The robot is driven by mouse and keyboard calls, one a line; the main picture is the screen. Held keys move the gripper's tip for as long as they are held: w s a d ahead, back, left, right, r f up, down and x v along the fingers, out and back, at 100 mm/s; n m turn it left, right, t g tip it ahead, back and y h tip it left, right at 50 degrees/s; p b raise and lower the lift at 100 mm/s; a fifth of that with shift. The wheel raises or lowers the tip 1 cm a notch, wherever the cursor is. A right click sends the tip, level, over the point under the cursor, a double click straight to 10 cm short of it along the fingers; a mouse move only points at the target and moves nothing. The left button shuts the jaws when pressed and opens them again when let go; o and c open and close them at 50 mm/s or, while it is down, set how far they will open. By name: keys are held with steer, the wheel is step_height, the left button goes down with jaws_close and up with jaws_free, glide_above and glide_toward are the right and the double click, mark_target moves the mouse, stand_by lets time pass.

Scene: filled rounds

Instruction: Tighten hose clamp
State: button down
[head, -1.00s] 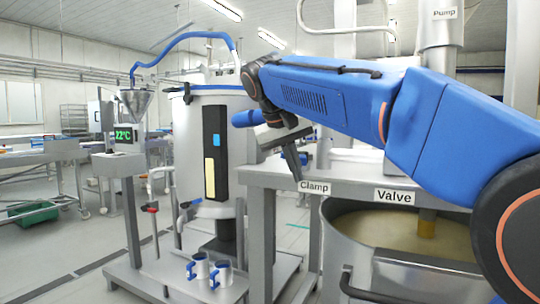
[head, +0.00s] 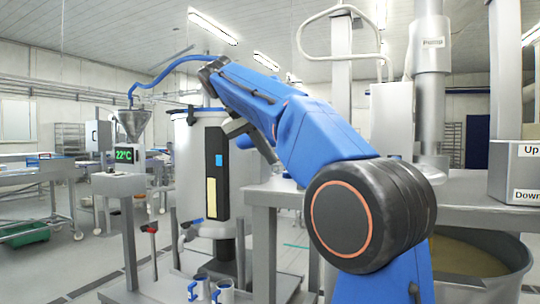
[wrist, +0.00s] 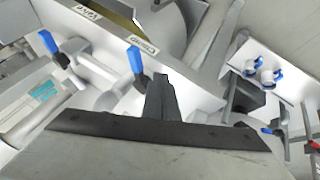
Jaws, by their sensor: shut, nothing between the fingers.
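My gripper (wrist: 160,90) is shut and empty in the wrist view, its dark fingers together above a steel bench. A sign reading "Clamp" (wrist: 145,45) is on the bench edge just beyond the fingertips. A blue lever (wrist: 135,60) stands close to that sign, and a second blue lever (wrist: 48,42) is further left on pale pipework. I cannot make out the hose clamp itself. In the head view, a blue hose (head: 165,72) runs from a funnel to behind my arm. My arm hides much of the bench there, and the fingertips are not clear.
A steel tank (head: 188,155) with a dark control panel stands left of the bench (head: 265,197). Small cups with blue handles (head: 200,290) sit low in front. A large open vat (head: 505,275) is at right, near an "Up/Down" box (head: 515,172).

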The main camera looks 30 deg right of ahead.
steer(key=s+d+f, duration=0.1)
steer(key=d+f, duration=0.4)
steer(key=d, duration=0.2)
steer(key=shift+s+d+f, duration=0.3)
steer(key=shift+d+f, duration=0.05)
steer(key=shift+s, duration=0.1)
